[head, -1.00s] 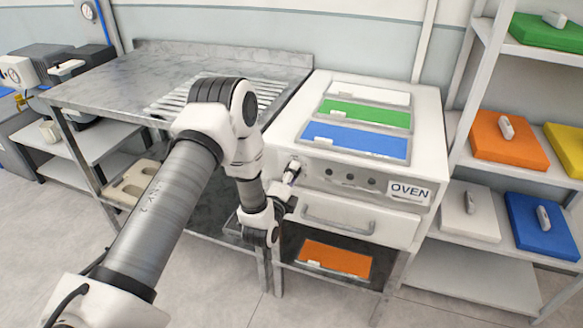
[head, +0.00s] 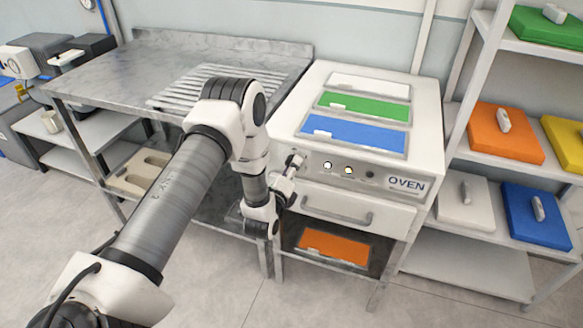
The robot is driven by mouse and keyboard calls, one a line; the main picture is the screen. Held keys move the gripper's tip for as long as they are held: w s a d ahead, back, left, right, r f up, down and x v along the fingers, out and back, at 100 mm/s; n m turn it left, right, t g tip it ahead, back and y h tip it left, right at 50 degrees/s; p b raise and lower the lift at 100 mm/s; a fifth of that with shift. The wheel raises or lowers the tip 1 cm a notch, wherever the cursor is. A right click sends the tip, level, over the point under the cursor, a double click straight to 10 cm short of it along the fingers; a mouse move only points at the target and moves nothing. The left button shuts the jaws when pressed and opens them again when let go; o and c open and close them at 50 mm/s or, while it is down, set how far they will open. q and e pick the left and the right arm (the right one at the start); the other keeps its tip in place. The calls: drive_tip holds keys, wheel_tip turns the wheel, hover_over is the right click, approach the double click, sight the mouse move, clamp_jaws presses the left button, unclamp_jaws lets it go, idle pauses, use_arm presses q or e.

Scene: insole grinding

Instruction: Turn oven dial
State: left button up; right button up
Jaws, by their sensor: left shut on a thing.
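The white oven (head: 430,130) stands right of centre, with an OVEN label (head: 404,184) on its front panel. My left arm reaches in from the left, and its gripper (head: 292,166) is at the left end of that panel. The gripper is shut on the oven dial (head: 297,160), which is mostly hidden by the fingers. My right gripper is not in view.
White, green (head: 365,107) and blue (head: 355,133) panels lie on the oven top. A drawer handle (head: 337,210) and an orange panel (head: 332,244) are below the dial. A metal table (head: 120,72) stands left; shelves (head: 480,275) with coloured lidded boxes stand right.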

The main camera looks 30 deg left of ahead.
use_arm(q)
drive_tip(key=o, duration=1.1)
drive_tip(key=v, duration=0.7)
drive_tip(key=shift+s+d, duration=0.1)
drive_tip(key=shift+s, duration=0.1)
